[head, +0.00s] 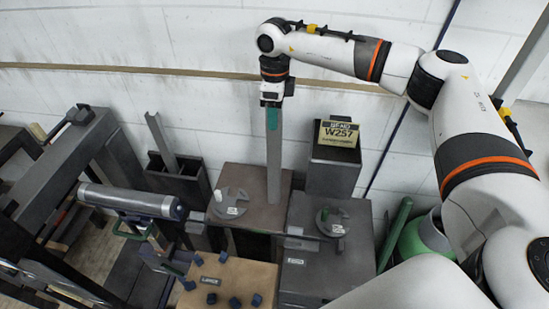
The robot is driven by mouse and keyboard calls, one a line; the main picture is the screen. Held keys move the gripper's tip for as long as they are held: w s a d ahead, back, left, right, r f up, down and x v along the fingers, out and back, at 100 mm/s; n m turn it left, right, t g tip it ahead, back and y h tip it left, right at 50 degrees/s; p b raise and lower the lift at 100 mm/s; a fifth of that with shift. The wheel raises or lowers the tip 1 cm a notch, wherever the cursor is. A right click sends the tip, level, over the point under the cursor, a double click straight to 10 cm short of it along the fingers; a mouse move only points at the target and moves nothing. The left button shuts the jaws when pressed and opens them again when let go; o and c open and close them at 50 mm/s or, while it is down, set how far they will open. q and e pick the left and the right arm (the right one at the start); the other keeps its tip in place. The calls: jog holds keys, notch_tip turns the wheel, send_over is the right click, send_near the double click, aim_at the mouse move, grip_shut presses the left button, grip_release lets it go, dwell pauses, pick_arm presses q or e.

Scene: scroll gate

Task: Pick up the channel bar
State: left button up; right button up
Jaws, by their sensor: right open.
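A long grey bar (274,165) stands upright at the centre, its lower end at the brown-topped block (240,185). My right gripper (271,108) points down at the bar's upper end, with its jaws open; a green strip shows there. Whether the jaws touch the bar or straddle it cannot be told. Another grey bar with an angled profile (160,138) leans in a dark box (180,182) to the left. Which of the two is the channel bar is not marked legibly. My left gripper is not in view.
A dark box (333,172) carries a sign reading W257 (339,133). Notched grey discs lie on the brown block (231,202) and a grey block (332,221). A grey roller (130,200) and dark frame stand left. A tan board (228,276) holds several small dark pieces.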

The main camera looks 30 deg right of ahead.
jog(key=shift+c, duration=0.3)
grip_shut()
jog(key=shift+r, duration=0.1)
